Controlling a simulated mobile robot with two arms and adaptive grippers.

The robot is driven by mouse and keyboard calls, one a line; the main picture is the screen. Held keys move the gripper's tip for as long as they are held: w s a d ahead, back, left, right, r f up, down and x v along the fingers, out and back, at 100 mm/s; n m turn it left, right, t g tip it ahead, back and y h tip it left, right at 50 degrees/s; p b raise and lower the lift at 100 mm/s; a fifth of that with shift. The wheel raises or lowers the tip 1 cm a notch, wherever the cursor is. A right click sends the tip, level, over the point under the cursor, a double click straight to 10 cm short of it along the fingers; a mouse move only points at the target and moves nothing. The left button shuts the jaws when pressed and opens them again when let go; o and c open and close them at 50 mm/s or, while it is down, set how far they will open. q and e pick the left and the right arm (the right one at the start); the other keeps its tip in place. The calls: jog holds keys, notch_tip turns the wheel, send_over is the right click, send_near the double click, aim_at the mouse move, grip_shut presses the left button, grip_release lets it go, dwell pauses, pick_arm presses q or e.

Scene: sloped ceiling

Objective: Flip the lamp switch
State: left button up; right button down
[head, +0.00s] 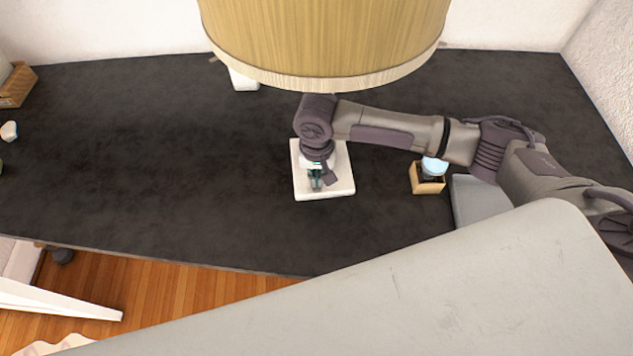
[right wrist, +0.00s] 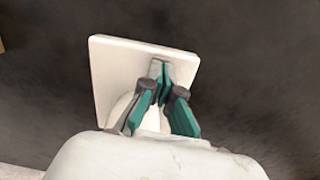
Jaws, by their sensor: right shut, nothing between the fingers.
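The lamp has a wide tan shade (head: 325,40) at the top of the head view and a white square base (head: 341,186) on the dark tabletop. The base also shows in the right wrist view (right wrist: 112,60). My right gripper (head: 316,186) points down over the base, with my arm reaching in from the right under the shade. In the right wrist view its teal fingers (right wrist: 160,70) are shut and empty over the base. I cannot tell whether they touch it. My left gripper is not in view.
A small wooden box (head: 428,186) with a pale blue-topped item stands right of the base. A grey item (head: 478,196) lies farther right under my arm. A wooden box (head: 17,85) is at the far left. The dark tabletop (head: 180,150) left of the base is clear.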

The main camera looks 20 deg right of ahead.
jog(key=shift+f+b, duration=0.3)
jog(key=shift+f, duration=0.9)
dwell(0.7)
jog(key=shift+s, duration=0.1)
notch_tip(320, 180, up, 7)
jog(key=p, duration=0.9)
dwell(0.4)
jog(key=shift+f, duration=0.1)
